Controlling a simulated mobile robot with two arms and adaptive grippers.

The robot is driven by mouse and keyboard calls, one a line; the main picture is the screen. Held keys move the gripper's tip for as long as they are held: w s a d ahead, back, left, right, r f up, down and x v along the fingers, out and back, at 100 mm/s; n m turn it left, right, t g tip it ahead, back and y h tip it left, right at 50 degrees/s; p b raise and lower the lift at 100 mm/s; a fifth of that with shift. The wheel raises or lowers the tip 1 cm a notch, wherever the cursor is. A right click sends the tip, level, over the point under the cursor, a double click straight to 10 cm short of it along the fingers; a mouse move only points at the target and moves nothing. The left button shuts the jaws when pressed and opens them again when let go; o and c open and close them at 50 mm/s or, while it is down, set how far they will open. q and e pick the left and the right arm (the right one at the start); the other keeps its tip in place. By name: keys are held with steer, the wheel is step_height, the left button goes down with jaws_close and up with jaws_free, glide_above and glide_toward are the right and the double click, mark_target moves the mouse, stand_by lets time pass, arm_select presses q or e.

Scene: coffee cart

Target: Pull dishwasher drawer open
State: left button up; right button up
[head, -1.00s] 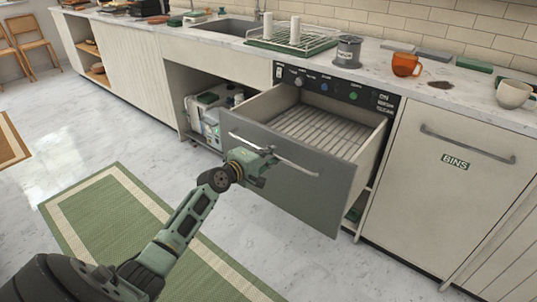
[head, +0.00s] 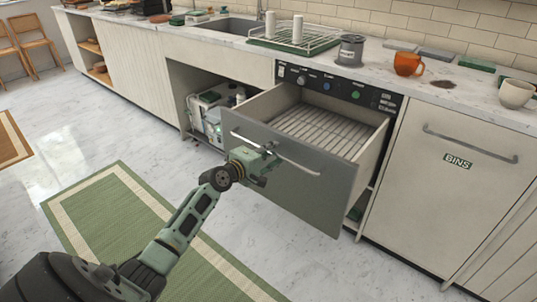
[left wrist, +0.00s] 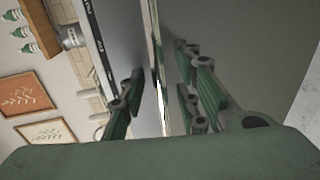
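The dishwasher drawer (head: 320,190) stands pulled well out from under the counter, its grey front towards me and a wire rack (head: 318,128) showing inside. A long bar handle (head: 300,164) runs across the front. My left gripper (head: 268,154) is at the left part of this handle. In the left wrist view, the handle (left wrist: 157,60) passes between the fingers of my left gripper (left wrist: 158,90). The fingers are apart, with a gap on each side of the bar, so the gripper is open around it. My right gripper is not in view.
A control panel (head: 340,88) sits above the drawer. The bins cabinet (head: 445,180) is to the right; an open bay with a white machine (head: 208,110) is to the left. A green rug (head: 125,220) lies on the floor. Orange (head: 408,64) and cream (head: 515,93) cups stand on the counter.

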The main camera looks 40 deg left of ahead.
arm_select(q)
steer(key=d+v, duration=0.1)
steer(key=v, duration=1.1)
steer(key=shift+a, duration=0.5)
